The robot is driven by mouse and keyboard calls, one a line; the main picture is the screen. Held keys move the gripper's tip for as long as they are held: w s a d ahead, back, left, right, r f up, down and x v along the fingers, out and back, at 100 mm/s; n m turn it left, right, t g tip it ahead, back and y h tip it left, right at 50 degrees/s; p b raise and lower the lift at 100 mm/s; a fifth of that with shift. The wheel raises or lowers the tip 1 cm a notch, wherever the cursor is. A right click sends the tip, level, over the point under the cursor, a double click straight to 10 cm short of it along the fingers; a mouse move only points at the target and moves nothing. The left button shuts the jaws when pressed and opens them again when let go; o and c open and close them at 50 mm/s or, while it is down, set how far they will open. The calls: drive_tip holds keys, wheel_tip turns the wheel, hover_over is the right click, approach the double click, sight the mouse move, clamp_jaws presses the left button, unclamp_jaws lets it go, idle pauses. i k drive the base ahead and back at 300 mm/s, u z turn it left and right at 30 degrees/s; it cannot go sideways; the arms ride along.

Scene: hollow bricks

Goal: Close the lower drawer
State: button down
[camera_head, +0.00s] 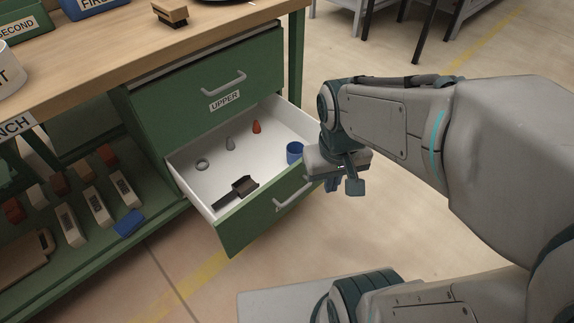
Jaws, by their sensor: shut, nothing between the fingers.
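The lower drawer (239,224) of the green cabinet is pulled out, with its white inside showing. In it lie a dark brush-like tool (236,193), a grey ring (202,164), a grey cone-shaped piece (230,143), an orange-red piece (256,127) and a blue cup (294,152). Its front has a grey bar handle (293,194). The upper drawer (210,85), labelled UPPER, is shut. My gripper (344,186) is shut and empty, just right of the lower drawer's front, near its right end. I cannot tell whether it touches the drawer.
A low green shelf at left holds several bricks and a blue piece (129,223). Floor is open beyond my arm; dark table legs (425,32) stand at the top.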

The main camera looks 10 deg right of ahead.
sight(238, 222)
drive_tip(key=u, duration=1.85)
drive_tip(key=k, duration=0.4)
drive_tip(key=z, duration=1.3)
